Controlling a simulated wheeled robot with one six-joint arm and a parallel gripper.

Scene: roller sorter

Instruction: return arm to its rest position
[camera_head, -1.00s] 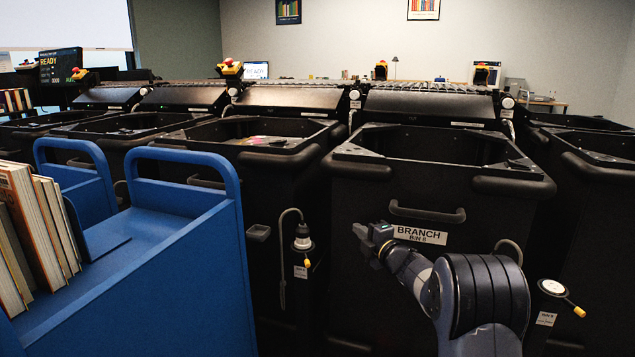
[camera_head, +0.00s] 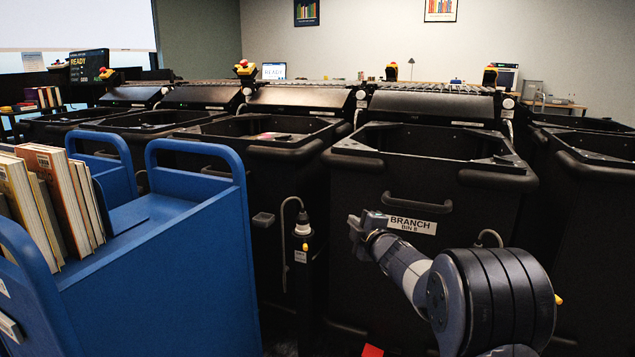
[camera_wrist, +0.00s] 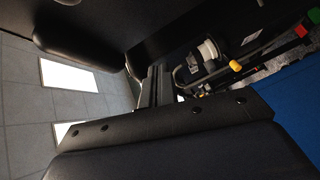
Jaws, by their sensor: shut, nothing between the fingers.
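My gripper (camera_head: 364,234) is in front of the black bin labelled "BRANCH BIN 8" (camera_head: 450,190), just left of its white label in the head view. It is held out at the end of my bent arm, below the bin's handle, and it is shut and empty. I cannot tell the exact gap to the bin's front. In the wrist view, the fingers (camera_wrist: 160,87) show as dark shapes near the middle.
A blue cart (camera_head: 185,270) with several books (camera_head: 60,200) stands at the left. More black bins (camera_head: 270,135) line up below the roller sorter (camera_head: 430,103). A capped post with a looped cable (camera_head: 303,230) stands left of my gripper.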

